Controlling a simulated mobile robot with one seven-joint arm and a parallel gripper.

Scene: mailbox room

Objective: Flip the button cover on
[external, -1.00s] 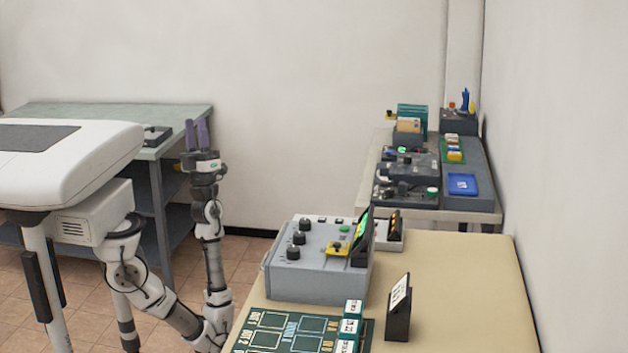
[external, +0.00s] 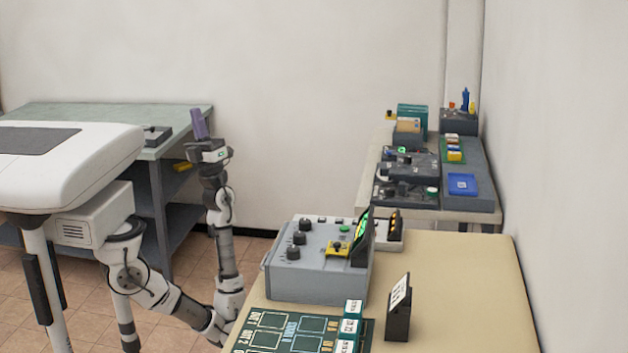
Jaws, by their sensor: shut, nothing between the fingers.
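The grey control box (external: 310,278) sits on the tan table. It has black knobs (external: 299,238), a small green button (external: 345,229), a yellow part with a black piece on it (external: 337,248), and a tilted green-lit screen (external: 361,231). I cannot tell for sure which part is the button cover. My gripper (external: 198,123), with purple fingers, points upward to the left of the box and well apart from it. Its fingers are shut and hold nothing.
Cards and a dark green board (external: 292,331) lie at the table's near end, beside a black sign stand (external: 398,312). A green-topped table (external: 120,115) stands behind my arm. Another bench (external: 368,195) with devices is at the back right. The tan table's right side is clear.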

